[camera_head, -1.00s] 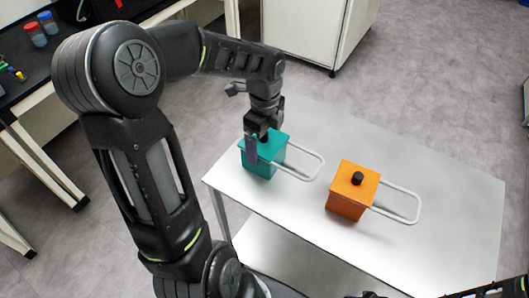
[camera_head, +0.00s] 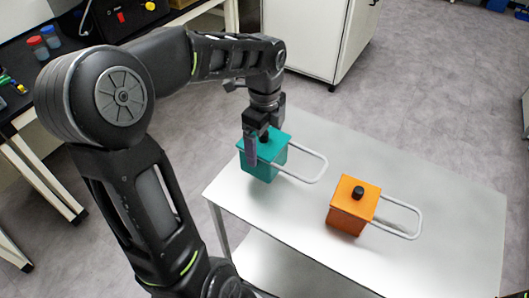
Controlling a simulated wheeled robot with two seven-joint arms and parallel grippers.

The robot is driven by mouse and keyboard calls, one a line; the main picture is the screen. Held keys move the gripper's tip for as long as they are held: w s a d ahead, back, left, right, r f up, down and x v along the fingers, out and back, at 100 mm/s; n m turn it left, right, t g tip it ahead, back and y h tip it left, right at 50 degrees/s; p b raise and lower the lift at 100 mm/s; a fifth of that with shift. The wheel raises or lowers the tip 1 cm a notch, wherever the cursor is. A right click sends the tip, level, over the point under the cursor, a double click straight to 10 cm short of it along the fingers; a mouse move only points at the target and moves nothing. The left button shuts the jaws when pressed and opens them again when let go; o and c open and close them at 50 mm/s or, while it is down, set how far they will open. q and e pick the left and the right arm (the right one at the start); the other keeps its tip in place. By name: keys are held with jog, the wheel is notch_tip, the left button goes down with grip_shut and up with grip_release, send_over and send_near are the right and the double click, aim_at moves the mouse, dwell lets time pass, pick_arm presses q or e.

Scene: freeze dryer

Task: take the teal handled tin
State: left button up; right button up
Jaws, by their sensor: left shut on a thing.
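The teal handled tin (camera_head: 268,163) is a box with a pale loop handle reaching out to its right, at the left end of the metal table. My left gripper (camera_head: 257,139) comes down over the tin from above and is shut on its dark top knob, which the fingers partly hide. I cannot tell whether the tin touches the table or is slightly raised.
An orange tin (camera_head: 351,209) with a black knob and a pale loop handle stands to the right on the metal table (camera_head: 440,190). The table's right part is clear. A white cabinet (camera_head: 310,38) stands behind, and a dark bench (camera_head: 25,75) is at left.

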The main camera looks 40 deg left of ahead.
pick_arm(q)
notch_tip(320, 180, up, 5)
jog(key=shift+f, duration=0.15)
jog(key=shift+w, duration=0.1)
dwell(0.6)
